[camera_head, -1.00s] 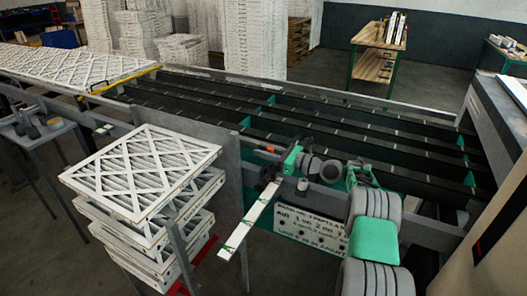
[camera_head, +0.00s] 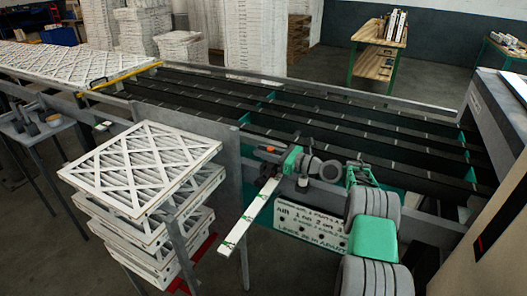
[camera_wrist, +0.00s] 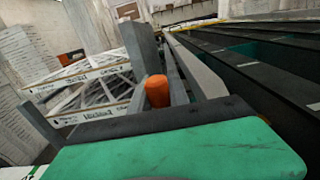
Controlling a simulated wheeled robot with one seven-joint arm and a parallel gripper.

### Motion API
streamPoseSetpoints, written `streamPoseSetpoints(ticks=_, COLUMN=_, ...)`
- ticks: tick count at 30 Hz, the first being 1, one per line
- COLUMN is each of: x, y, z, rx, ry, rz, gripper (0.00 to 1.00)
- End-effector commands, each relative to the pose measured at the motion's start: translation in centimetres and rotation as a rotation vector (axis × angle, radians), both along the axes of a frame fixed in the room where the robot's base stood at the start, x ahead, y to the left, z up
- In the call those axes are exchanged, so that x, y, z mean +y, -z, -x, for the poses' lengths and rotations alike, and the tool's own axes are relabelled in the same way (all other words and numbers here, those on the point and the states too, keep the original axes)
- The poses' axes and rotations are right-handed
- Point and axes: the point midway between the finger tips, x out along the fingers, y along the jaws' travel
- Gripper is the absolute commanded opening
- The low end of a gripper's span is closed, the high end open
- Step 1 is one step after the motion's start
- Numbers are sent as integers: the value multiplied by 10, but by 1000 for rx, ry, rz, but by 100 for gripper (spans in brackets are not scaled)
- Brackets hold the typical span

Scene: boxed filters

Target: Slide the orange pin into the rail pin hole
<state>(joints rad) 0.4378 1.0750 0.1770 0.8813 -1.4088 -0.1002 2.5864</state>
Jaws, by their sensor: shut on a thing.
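The orange pin (camera_head: 270,149) shows as a small orange spot at the left tip of my gripper (camera_head: 281,158), near the front rail of the conveyor. In the wrist view the pin (camera_wrist: 157,91) is a short upright orange cylinder just beyond the dark edge of my green gripper. My gripper is shut on the pin, though the grip itself is mostly hidden. The grey rail (camera_head: 325,190) runs along the conveyor's front, under and beside the gripper. I cannot make out the pin hole in either view.
A stack of white-framed filters (camera_head: 140,165) stands left of the gripper. A white strip with green marks (camera_head: 250,217) slants down below the gripper, beside a grey upright panel (camera_head: 228,185). A lettered white sign (camera_head: 310,226) hangs below the rail. Dark conveyor lanes (camera_head: 300,125) lie behind.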

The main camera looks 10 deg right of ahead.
Motion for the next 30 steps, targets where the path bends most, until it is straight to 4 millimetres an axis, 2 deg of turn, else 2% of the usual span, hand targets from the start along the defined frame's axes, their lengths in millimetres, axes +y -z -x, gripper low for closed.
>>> streamPoseSetpoints(ticks=14, x=0, y=10, z=0, rx=0, ry=0, rz=0, gripper=0)
streamPoseSetpoints(ticks=30, x=0, y=-10, z=0, rx=0, ry=0, rz=0, gripper=0)
